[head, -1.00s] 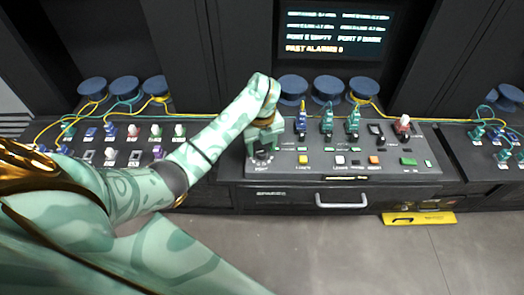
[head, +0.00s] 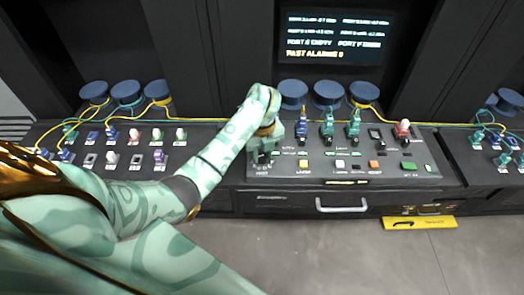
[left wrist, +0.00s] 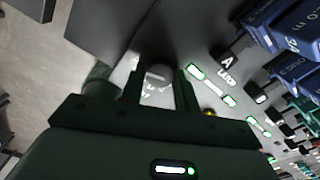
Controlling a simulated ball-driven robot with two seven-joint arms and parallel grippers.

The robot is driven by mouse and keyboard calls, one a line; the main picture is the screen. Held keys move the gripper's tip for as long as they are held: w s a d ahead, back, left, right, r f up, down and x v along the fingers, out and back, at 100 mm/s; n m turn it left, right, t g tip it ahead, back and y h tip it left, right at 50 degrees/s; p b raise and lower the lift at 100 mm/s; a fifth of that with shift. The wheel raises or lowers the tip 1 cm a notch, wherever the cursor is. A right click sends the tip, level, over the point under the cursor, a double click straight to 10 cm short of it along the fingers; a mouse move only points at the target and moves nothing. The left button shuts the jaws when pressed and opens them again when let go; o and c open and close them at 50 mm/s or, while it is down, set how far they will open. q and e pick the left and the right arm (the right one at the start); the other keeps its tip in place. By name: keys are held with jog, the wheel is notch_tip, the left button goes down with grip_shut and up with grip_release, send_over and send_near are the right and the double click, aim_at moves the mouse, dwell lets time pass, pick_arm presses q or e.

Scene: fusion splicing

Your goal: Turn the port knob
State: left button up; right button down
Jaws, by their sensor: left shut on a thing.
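The port knob (left wrist: 160,76) is a small round knob at the left end of the dark console panel (head: 345,172). In the left wrist view it sits between my two fingers. My left gripper (head: 263,158) reaches down over that end of the panel and is shut on the knob, hiding most of it in the head view. The left gripper also shows in the left wrist view (left wrist: 160,90). My right gripper is not in view.
Connectors with blue, green and red parts stand along the panel right of my gripper. A screen (head: 335,36) hangs behind. Blue spools (head: 328,93) with yellow and green fibres line the back.

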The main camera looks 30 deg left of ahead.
pick_arm(q)
jog(key=shift+d+r+n+p, duration=0.1)
jog(key=shift+d+n+p, duration=0.1)
jog(key=shift+n+p, duration=0.35)
jog(key=shift+n, duration=0.35)
jog(key=shift+a+f+n+b, duration=0.2)
jog(key=shift+n+b, duration=0.25)
jog(key=shift+n, duration=0.45)
jog(key=shift+n+b, duration=0.35)
jog(key=shift+n, duration=0.45)
jog(key=shift+r, duration=0.1)
jog(key=o, duration=1)
